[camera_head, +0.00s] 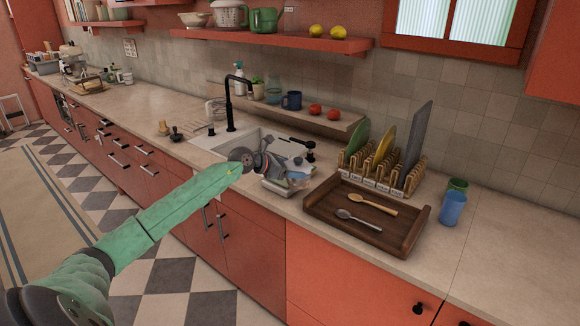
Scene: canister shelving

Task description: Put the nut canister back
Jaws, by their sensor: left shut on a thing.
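My left arm reaches in from the left over the counter. Its left gripper (276,168) is in front of the sink and is shut on a clear container, which I take as the nut canister (283,187). The canister looks tilted, near the counter's front edge and just left of the wooden tray. Its contents are too small to make out, and I cannot tell whether it touches the counter. The gripper's fingers hide part of it. My right gripper is not in view.
A wooden tray (318,215) with two spoons lies to the right. Behind it stands a rack (358,181) with boards; blue (453,209) and green cups are further right. A low ledge (334,123) holds tomatoes and a mug. A wall shelf (290,41) is above. The far-right counter is clear.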

